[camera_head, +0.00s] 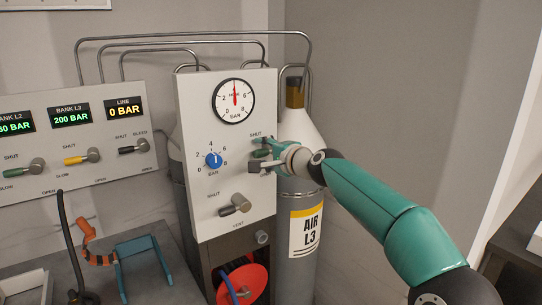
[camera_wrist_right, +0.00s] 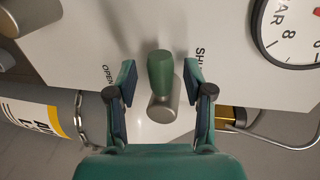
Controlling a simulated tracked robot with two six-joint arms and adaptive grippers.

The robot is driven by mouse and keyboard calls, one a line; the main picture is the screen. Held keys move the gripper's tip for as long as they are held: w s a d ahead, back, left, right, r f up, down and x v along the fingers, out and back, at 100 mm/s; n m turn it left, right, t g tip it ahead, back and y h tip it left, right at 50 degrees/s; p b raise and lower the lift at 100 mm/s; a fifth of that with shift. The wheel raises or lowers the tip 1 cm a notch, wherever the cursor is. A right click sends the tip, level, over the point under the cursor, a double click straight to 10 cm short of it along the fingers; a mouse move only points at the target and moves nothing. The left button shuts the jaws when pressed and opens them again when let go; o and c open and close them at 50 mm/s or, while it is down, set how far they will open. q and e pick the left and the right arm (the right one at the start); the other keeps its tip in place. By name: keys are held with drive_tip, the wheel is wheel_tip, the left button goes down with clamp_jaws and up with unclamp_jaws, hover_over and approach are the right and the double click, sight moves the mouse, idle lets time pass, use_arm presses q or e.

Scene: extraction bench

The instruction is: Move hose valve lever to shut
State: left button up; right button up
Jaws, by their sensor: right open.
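The hose valve lever has a green handle (camera_wrist_right: 160,70) on a round metal hub, in the middle of the right wrist view. It points up in that picture, between the printed OPEN on the left and SHUT on the right. In the head view the green handle (camera_head: 262,153) lies below a SHUT label and is partly covered by my gripper. My right gripper (camera_wrist_right: 160,85) is open, with one finger on each side of the lever and a visible gap to both. It also shows at the panel in the head view (camera_head: 262,155). My left gripper is not in view.
The panel (camera_head: 190,130) also carries a gauge (camera_head: 233,101), a blue knob (camera_head: 214,160) and a grey vent lever (camera_head: 235,205). A red hose reel (camera_head: 243,283) sits below. A gas cylinder (camera_head: 297,262) stands behind. A bank panel (camera_head: 60,180) with levers is at left.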

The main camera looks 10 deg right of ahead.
drive_tip(key=v, duration=1.1)
drive_tip(key=shift+s, duration=0.35)
drive_tip(key=shift+d, duration=0.2)
